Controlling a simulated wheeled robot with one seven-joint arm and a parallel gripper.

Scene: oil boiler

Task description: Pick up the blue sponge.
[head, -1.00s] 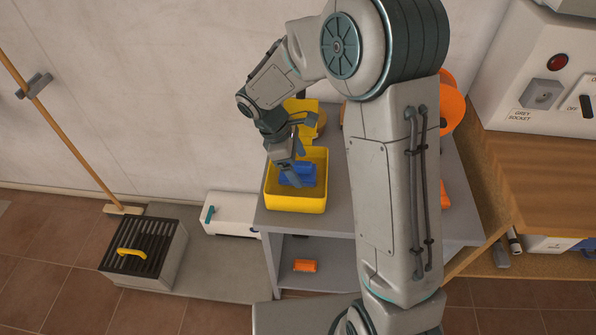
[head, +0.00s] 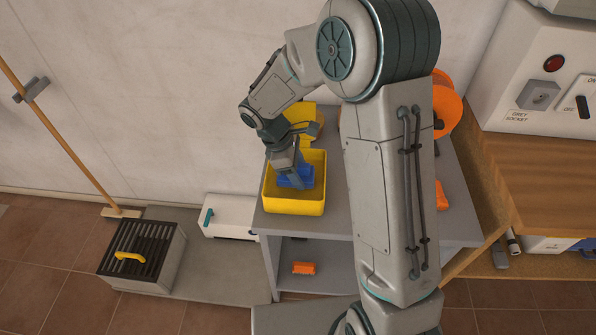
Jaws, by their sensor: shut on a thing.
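The blue sponge (head: 306,178) is inside the yellow bin (head: 294,206), which stands on the grey shelf unit's top. My gripper (head: 291,176) reaches down into the bin from above and is shut on the sponge. The fingers and gripper body hide part of the sponge. I cannot tell whether the sponge touches the bin floor.
The bin walls surround the gripper closely. A yellow object (head: 302,118) stands behind the bin. An orange piece (head: 304,268) lies on the lower shelf. A grey box with a slatted top (head: 143,240) and a broom (head: 65,140) stand at the left.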

